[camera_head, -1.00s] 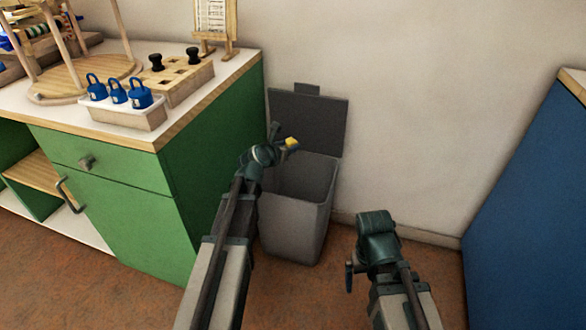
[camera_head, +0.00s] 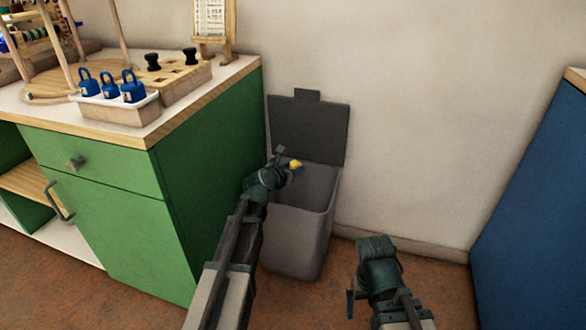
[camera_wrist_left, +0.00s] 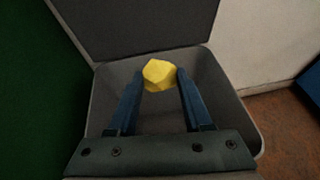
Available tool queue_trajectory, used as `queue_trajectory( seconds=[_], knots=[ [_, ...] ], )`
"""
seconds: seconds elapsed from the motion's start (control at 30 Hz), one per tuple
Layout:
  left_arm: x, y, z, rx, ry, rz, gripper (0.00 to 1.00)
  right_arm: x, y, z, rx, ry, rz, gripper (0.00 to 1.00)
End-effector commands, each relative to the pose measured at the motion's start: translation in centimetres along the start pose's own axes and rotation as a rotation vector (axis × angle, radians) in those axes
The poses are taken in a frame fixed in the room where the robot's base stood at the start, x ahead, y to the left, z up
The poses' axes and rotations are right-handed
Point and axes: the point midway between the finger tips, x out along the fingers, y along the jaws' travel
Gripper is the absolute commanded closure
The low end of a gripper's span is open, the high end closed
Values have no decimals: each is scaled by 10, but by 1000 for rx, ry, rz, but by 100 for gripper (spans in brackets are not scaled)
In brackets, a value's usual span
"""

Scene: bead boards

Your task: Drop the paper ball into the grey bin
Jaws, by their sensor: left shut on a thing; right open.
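The paper ball is a small crumpled yellow ball (camera_head: 295,164). It also shows in the left wrist view (camera_wrist_left: 159,75), between the two fingertips. My left gripper (camera_head: 290,167) is shut on it and holds it over the opening of the grey bin (camera_head: 296,240). The bin stands on the floor with its dark lid raised against the wall. In the left wrist view the bin's rim (camera_wrist_left: 250,128) surrounds the fingers, and its inside looks empty where it shows. My right gripper (camera_head: 352,292) is low, to the right of the bin, apart from it and empty.
A green cabinet (camera_head: 215,165) stands close to the left of the bin. A blue panel (camera_head: 530,200) stands at the right. Floor between is clear.

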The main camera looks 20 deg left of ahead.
Motion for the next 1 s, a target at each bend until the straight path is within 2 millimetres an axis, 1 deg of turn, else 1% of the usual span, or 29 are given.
queue_trajectory(
  seconds=[0.03, 0.13, 0.47, 0.5, 0.67, 0.93, 1.0],
  knots=[
    [5, 0, -11, 0, 0, 0, 100, 12, -1, -1, 0, 1, 0, 0],
    [7, 0, -18, 0, 0, 0, 100, 19, -2, -1, 0, 1, 0, 0],
    [8, 0, -18, 0, 0, 0, 100, 20, -2, -1, 0, 2, 0, 0],
    [8, 0, -18, 0, 0, 0, 45, 20, -2, -1, 0, 1, 0, 0],
    [8, 0, -18, 0, 0, 0, 16, 20, -2, -1, 0, 1, 0, 0],
    [7, 0, -18, 0, 0, 0, 15, 20, -2, -1, 0, 1, 0, 0],
    [4, 0, -18, 0, 0, 0, 15, 18, -2, -1, 0, 1, 0, 0]
  ],
)
